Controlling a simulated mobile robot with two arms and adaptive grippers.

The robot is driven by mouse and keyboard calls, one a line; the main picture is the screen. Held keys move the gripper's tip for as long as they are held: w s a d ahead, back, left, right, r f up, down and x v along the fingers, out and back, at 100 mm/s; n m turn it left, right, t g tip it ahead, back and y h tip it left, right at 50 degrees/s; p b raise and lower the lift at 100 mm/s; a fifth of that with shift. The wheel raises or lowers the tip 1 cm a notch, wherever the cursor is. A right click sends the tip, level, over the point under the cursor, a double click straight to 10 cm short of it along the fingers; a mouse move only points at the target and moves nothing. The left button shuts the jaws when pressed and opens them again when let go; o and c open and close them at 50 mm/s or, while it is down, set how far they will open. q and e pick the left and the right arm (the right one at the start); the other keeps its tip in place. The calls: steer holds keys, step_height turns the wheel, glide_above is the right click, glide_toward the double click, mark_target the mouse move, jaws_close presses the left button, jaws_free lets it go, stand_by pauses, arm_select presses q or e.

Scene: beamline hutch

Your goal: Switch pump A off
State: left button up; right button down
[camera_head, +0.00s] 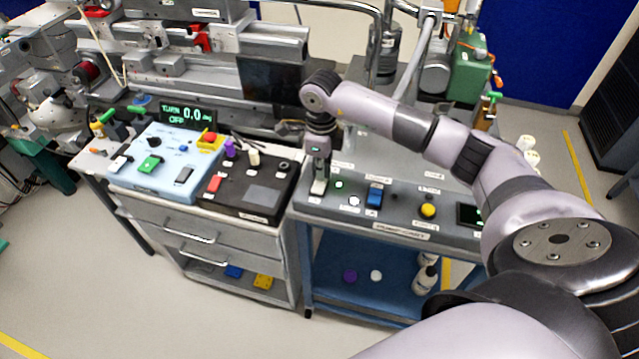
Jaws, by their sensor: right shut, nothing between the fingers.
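The grey pump cart panel (395,228) is right of centre, with a readable "PUMP CART" label on its front. My right gripper (318,187) points down at the panel's left end. It is shut and empty, and hides whatever control is under it; I cannot tell whether it touches. The small labels are too blurred to tell which control belongs to pump A. My left gripper is not in view.
A yellow button (428,210) and a dark display (468,214) sit further right on the panel. A light blue control box (160,180) and a black box (240,200) stand on the drawer cabinet at left. Pipes and a green unit (470,70) stand behind.

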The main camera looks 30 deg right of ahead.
steer(key=shift+f, duration=0.35)
steer(key=shift+r, duration=0.15)
steer(key=shift+r+p, duration=1.9)
steer(key=shift+r, duration=1.5)
